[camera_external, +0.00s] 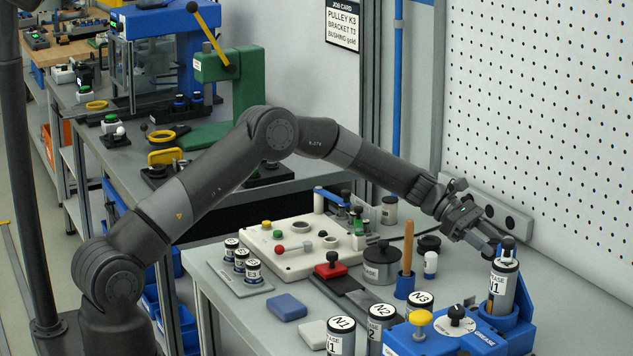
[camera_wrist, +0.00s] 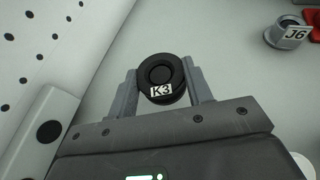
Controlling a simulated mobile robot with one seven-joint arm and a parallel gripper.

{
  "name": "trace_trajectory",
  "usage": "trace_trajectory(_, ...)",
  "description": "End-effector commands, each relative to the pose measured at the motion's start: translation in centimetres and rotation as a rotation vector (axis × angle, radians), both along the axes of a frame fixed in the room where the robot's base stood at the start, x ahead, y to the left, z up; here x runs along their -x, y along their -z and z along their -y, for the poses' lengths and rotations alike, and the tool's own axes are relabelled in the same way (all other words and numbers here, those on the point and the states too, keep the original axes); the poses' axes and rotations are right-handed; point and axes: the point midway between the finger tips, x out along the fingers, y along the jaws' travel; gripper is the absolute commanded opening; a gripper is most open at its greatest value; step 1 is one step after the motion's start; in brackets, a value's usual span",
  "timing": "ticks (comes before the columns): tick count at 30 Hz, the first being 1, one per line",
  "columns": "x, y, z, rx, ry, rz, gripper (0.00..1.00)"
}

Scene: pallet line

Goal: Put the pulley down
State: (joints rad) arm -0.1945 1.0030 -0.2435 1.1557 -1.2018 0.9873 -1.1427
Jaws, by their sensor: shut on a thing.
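The pulley (camera_wrist: 162,76) is a small black round part with a hollow centre and a white label reading K3. In the wrist view it sits between the two grey fingers of my gripper (camera_wrist: 163,88), which is shut on it. The surface behind it is plain and pale; I cannot tell how far the pulley is above it. In the external view my gripper (camera_external: 484,238) is low over the right end of the bench, close to a labelled grease cartridge (camera_external: 503,287). The pulley cannot be made out there.
The cartridge stands in a blue grease unit (camera_external: 490,340). Labelled cans N1 (camera_external: 341,338), N2 (camera_external: 381,326) and N3 (camera_external: 420,302) stand at the front. A wooden handle (camera_external: 408,248) rises nearby. The wrist view shows a grey J6 part (camera_wrist: 287,35). A pegboard wall (camera_external: 545,110) closes the back.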

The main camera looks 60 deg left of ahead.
Motion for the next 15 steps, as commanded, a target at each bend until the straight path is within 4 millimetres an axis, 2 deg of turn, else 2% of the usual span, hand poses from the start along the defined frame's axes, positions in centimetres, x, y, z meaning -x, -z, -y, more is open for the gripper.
trace_trajectory(9,0.0,3.7,0.0,0.0,0.0,-0.001,0.2)
trace_trajectory(15,0.0,3.9,0.0,0.0,-0.001,0.001,0.2)
